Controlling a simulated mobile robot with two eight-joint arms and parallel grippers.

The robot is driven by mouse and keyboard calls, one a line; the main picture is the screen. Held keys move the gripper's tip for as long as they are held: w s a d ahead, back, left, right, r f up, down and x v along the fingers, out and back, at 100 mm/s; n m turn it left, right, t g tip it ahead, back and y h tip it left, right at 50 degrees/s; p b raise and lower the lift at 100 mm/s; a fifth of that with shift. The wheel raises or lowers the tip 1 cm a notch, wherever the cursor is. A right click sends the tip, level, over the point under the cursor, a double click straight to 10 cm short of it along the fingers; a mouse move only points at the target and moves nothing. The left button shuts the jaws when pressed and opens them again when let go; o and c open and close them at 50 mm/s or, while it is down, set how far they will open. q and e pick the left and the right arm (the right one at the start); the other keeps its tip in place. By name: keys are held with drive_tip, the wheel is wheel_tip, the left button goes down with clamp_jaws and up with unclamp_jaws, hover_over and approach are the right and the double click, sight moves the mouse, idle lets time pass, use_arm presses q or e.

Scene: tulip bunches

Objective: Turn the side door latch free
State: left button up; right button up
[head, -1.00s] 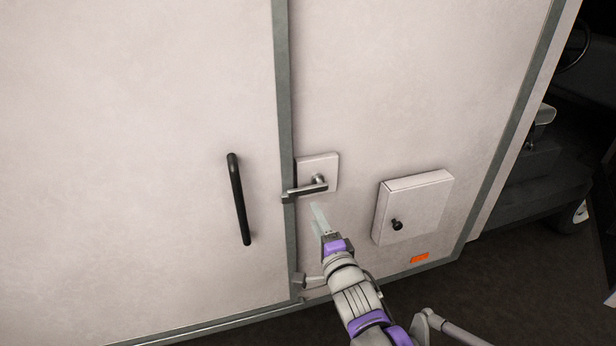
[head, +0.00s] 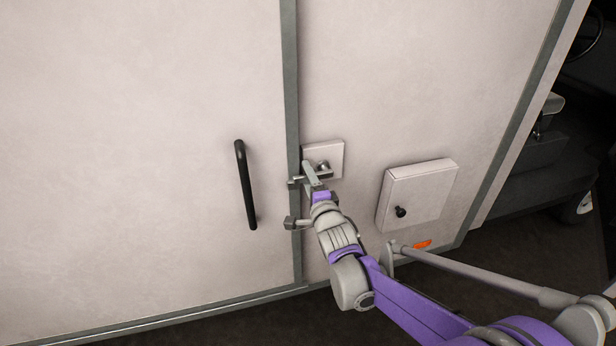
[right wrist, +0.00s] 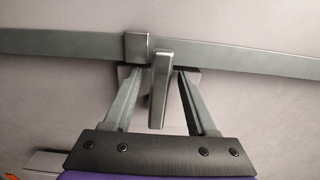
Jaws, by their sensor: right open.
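The door latch has a pale square plate (head: 335,150) and a metal lever (right wrist: 160,92), right of the grey door seam. In the head view my right gripper (head: 311,174) is in front of the latch and hides part of the lever. In the right wrist view my right gripper (right wrist: 160,76) is open, with one finger on each side of the lever. A gap shows between the lever and each finger, so it is not clamped. My left gripper is not in view.
A black vertical handle (head: 245,185) is on the door panel left of the seam. A pale box (head: 420,190) with a black knob sticks out from the wall to the right. A grey seam strip (right wrist: 240,58) runs behind the latch. The wall above is clear.

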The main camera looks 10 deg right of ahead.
clamp_jaws()
idle(1.4)
